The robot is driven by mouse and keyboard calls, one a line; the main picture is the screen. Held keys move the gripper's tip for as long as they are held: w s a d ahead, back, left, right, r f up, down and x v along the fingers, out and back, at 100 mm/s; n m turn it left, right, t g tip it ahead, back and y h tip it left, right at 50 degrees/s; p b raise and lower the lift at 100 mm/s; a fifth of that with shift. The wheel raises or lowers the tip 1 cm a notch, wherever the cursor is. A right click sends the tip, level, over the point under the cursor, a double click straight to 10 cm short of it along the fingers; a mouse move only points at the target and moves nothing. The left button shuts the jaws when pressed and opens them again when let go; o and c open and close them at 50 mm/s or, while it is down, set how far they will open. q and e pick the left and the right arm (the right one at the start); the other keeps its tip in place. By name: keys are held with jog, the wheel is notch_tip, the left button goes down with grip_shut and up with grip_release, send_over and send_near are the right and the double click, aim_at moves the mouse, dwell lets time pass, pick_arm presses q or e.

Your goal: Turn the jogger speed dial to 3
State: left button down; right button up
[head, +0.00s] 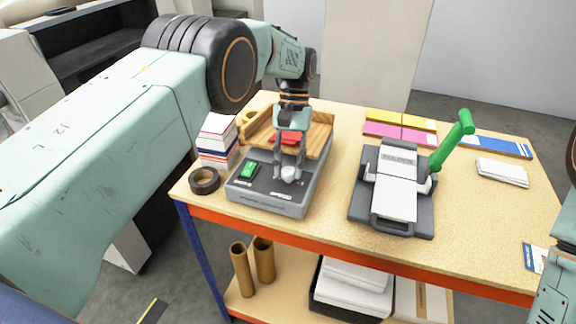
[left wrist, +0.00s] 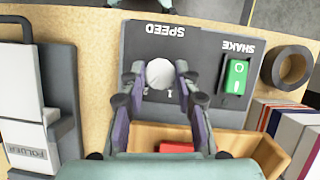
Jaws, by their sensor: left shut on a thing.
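The jogger (head: 262,202) is a grey box with a dark top panel and a wooden tray behind the panel. Its speed dial (head: 289,175) is a pale round knob beside a green shake switch (head: 249,170). My left gripper (head: 289,170) points down over the panel and is shut on the dial. In the left wrist view the fingers flank the white dial (left wrist: 160,73), below the upside-down word SPEED. My right gripper is out of view.
A black tape roll (head: 204,180) and a stack of books or pads (head: 217,143) stand left of the jogger. A folder machine (head: 395,190) with a green lever (head: 452,141) stands to the right. Coloured paper stacks (head: 400,133) lie behind. The table front between the machines is clear.

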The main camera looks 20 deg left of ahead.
pick_arm(q)
jog(key=m+y, duration=0.1)
jog(key=m, duration=0.3)
jog(key=shift+d+r+m+y, duration=0.1)
jog(key=shift+d+m+y, duration=0.05)
jog(key=shift+m+y, duration=0.25)
jog(key=m+t+y+p, duration=0.1)
jog(key=m, duration=0.2)
jog(key=shift+d, duration=0.1)
jog(key=shift+s+m+y+p, duration=0.1)
jog(key=shift+m+y+p, duration=0.3)
jog(key=shift+m+p, duration=0.55)
jog(key=shift+m+t, duration=0.3)
jog(key=shift+m, duration=0.15)
jog(key=c, duration=1)
grip_release()
